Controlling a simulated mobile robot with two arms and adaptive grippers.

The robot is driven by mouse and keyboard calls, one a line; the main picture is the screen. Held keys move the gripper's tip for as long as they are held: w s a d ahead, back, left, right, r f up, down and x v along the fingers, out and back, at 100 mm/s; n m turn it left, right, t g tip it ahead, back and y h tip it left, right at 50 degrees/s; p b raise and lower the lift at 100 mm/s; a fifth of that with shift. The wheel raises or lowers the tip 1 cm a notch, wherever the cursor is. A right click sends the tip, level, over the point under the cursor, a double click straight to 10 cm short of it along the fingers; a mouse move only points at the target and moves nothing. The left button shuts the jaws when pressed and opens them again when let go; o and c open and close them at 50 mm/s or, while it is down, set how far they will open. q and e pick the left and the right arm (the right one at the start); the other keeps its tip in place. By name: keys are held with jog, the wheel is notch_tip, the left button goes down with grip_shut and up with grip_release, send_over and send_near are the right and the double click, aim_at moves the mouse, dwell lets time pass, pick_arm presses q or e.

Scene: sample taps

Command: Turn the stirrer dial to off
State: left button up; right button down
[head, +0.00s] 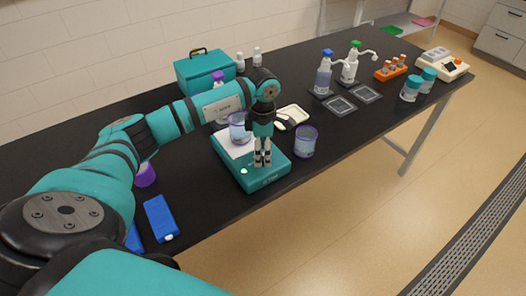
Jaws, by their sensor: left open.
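The stirrer (259,182) is a teal box with a pale top plate, standing on the black bench near its front edge. A clear beaker with a purple rim (238,130) stands on its top plate. My left gripper (262,163) points down over the front part of the stirrer, open, with its fingers close together in the picture. It hides part of the stirrer's front; I cannot make out the dial or its setting. A small green light (244,171) shows at the stirrer's front left. My right gripper is not in view.
A second purple-rimmed beaker (305,141) stands close right of the stirrer. A white tray (292,116) and a teal case (203,72) are behind. Blue packs (161,218) lie at the front left. Dispenser bottles (323,75) stand farther right.

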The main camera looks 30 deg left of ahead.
pick_arm(q)
jog(key=shift+f, duration=0.85)
jog(key=shift+c, duration=0.4)
jog(key=c, duration=1.1)
jog(key=shift+o, duration=0.2)
